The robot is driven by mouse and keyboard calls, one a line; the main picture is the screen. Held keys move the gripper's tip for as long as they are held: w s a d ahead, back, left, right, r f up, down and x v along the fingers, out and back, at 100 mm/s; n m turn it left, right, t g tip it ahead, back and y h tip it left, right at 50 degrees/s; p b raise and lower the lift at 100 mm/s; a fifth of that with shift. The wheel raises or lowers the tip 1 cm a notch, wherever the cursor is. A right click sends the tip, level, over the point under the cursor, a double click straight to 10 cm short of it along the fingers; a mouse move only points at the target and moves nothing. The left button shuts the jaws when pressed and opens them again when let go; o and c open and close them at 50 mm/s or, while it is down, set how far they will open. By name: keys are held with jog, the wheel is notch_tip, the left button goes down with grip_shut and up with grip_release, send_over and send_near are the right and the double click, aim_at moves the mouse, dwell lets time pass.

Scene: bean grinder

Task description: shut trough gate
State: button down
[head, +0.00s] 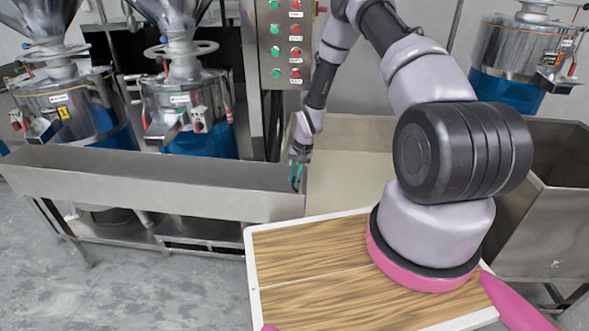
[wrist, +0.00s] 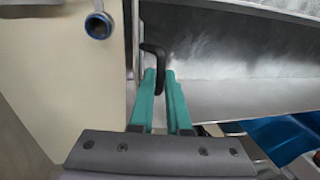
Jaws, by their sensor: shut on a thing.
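A long metal trough (head: 140,185) runs across the left in the head view. Its inside shows in the wrist view (wrist: 235,50). My gripper (head: 296,177) is at the trough's right end. In the wrist view, my green fingers (wrist: 160,76) are closed around the lower part of a black hooked handle (wrist: 152,52). The handle stands at the trough's end, beside a narrow metal edge. The gate itself is hard to make out, and how far open it stands cannot be told.
A cream-floored bin (head: 345,170) adjoins the trough's right end. Grinders (head: 185,105) stand behind the trough. A control panel (head: 285,45) is above. A blue-rimmed pipe end (wrist: 98,26) shows over the cream surface in the wrist view. Another metal bin (head: 555,195) stands right.

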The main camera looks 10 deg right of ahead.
jog(key=shift+f, duration=0.15)
jog(key=c, duration=0.9)
grip_release()
jog(key=shift+d, duration=0.1)
